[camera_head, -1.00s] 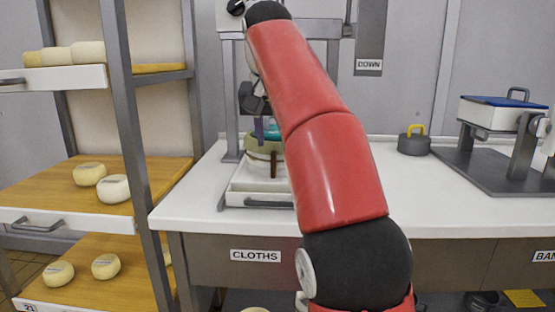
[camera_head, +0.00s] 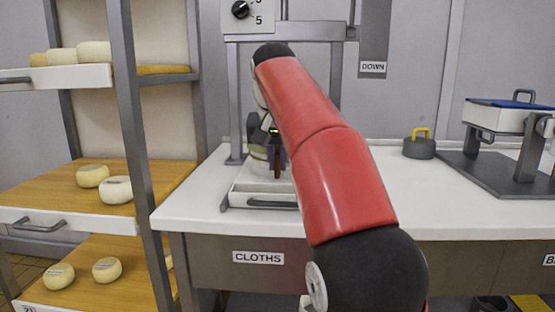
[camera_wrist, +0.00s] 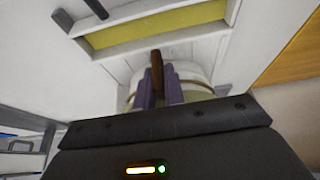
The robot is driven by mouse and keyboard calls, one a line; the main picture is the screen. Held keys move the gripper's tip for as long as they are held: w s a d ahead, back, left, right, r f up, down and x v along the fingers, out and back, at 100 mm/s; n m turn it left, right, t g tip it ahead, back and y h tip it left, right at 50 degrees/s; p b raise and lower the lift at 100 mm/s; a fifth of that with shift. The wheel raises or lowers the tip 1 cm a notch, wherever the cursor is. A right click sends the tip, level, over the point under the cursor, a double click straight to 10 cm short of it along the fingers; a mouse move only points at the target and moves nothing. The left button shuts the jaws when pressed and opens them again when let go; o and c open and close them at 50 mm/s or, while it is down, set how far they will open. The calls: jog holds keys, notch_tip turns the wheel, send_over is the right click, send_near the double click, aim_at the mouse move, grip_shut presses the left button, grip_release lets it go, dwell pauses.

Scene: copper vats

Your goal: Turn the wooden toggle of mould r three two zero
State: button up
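The mould (camera_head: 259,153) is a pale round tub in a white tray on the worktop, mostly hidden behind my arm and gripper. Its brown wooden toggle (camera_head: 277,163) stands upright at its side. In the wrist view the toggle (camera_wrist: 157,70) shows between the two purple fingers of my gripper (camera_wrist: 160,92), with the pale mould wall (camera_wrist: 198,88) behind. The fingers are apart, and I see no clear contact with the toggle. No mould number is readable.
The tray (camera_head: 240,196) sits under a grey press frame (camera_head: 233,100). A shelf rack (camera_head: 125,110) with cheeses stands close on the left. A dark weight with a yellow handle (camera_head: 419,147) is on the right. The worktop's middle right is clear.

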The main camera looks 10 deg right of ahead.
grip_shut()
jog(key=shift+a+r+h+p, duration=0.1)
jog(key=shift+h+p, duration=0.2)
jog(key=shift+w+a+n+g+h+p, duration=0.15)
jog(key=shift+n+g+h+p, duration=0.15)
jog(key=shift+h+p, duration=0.45)
jog(key=h, duration=0.3)
jog(key=g+h, duration=0.1)
jog(key=shift+a+f+n, duration=0.25)
jog(key=shift+n, duration=0.15)
jog(key=h, duration=0.3)
jog(key=shift+a+f+n+g+h, duration=0.15)
jog(key=shift+n+g+h, duration=0.1)
jog(key=shift+n+g, duration=0.15)
jog(key=shift+w+f+n+h, duration=0.15)
jog(key=shift+n+h, duration=0.45)
jog(key=shift+h, duration=1.5)
